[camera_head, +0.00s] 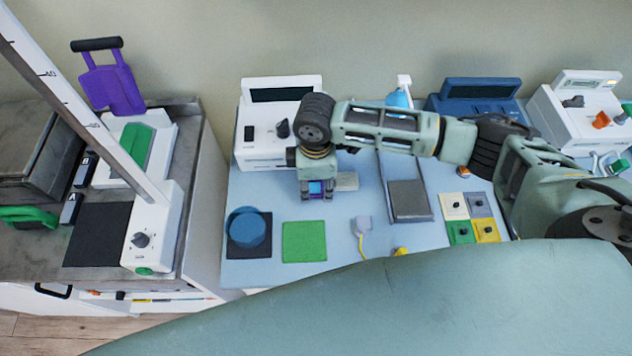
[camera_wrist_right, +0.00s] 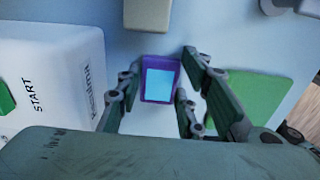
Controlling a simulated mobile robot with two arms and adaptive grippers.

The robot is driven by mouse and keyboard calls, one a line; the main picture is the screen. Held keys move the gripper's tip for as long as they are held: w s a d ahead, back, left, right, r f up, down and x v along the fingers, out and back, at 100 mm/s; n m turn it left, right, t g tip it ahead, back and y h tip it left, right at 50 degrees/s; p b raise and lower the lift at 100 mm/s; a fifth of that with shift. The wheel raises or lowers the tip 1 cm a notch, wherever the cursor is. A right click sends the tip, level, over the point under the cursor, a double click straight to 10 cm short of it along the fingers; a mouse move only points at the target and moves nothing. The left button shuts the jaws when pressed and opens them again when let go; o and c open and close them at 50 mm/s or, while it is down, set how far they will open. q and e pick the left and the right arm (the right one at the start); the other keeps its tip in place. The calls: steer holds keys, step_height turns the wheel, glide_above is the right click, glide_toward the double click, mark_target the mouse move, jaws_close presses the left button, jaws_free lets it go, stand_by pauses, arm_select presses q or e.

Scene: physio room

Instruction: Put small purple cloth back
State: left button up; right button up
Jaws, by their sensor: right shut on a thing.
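My right gripper (camera_head: 318,196) is over the blue table, pointing down, in front of the white machine. It is shut on a small purple thing with a light blue face (camera_head: 316,187), which I take to be the small purple cloth. In the right wrist view the purple thing (camera_wrist_right: 160,80) sits between the two fingers of the right gripper (camera_wrist_right: 158,88). I cannot tell whether its underside touches the table. My left gripper is not in view.
A green square mat (camera_head: 304,242) and a dark mat (camera_head: 250,251) under a blue disc (camera_head: 246,228) lie nearer the front. A white machine (camera_head: 262,153) stands behind. A grey tray (camera_head: 409,200) lies right.

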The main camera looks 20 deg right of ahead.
mark_target(316, 187)
steer(key=o, duration=1.1)
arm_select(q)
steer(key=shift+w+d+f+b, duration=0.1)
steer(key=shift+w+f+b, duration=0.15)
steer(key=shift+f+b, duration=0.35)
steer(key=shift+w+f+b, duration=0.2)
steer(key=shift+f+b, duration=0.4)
arm_select(e)
step_height(316, 187, up, 12)
steer(key=shift+r, duration=0.15)
